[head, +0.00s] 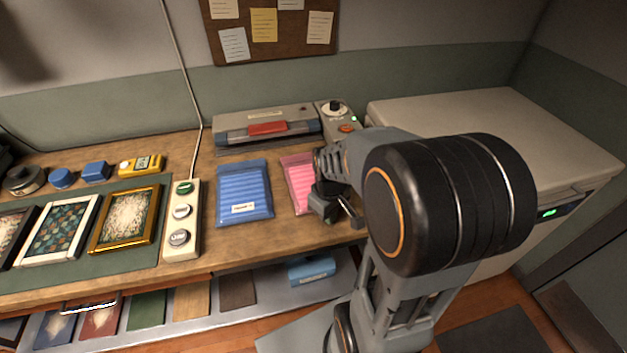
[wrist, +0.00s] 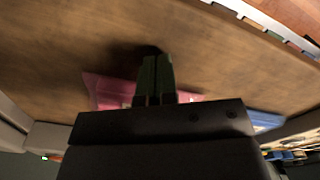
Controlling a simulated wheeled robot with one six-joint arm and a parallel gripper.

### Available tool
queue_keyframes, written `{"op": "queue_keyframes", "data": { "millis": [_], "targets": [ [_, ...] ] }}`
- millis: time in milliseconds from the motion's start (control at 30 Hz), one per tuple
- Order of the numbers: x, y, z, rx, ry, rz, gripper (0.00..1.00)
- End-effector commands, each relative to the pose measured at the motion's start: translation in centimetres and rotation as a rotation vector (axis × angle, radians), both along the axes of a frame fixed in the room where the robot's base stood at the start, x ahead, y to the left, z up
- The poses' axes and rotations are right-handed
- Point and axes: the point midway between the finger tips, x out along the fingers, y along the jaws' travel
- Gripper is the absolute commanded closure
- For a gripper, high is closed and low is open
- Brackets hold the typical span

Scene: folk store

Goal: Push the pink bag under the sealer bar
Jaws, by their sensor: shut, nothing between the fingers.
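The pink bag (head: 297,180) lies flat on the bench in the head view, right of the blue bag (head: 243,192). My arm and gripper (head: 328,217) hide its right part. The sealer (head: 233,128), grey with a red grip on its bar (head: 268,128), stands behind both bags. In the wrist view my gripper (wrist: 155,72) is shut and empty, its fingers at the bag's near edge (wrist: 104,88). I cannot tell whether they touch the bag. A strip of the blue bag (wrist: 267,120) shows there at right.
A control box (head: 343,122) with a dial adjoins the sealer on the right. A white chest (head: 480,125) stands beyond it. A button strip (head: 181,215) and framed pictures (head: 126,220) lie at left. Bare wood (wrist: 60,45) lies in front of the bags.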

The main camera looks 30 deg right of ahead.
Motion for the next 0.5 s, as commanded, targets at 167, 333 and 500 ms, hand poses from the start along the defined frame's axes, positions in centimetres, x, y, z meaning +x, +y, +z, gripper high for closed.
{"op": "queue_keyframes", "data": {
  "millis": [167,333,500],
  "targets": [
    [-0.01,0.01,-0.46,0.000,0.000,0.000,1.00],
    [0.00,0.00,-0.58,0.000,0.000,0.000,1.00],
    [-0.01,0.01,-0.46,0.000,0.000,0.000,1.00]
  ]
}}
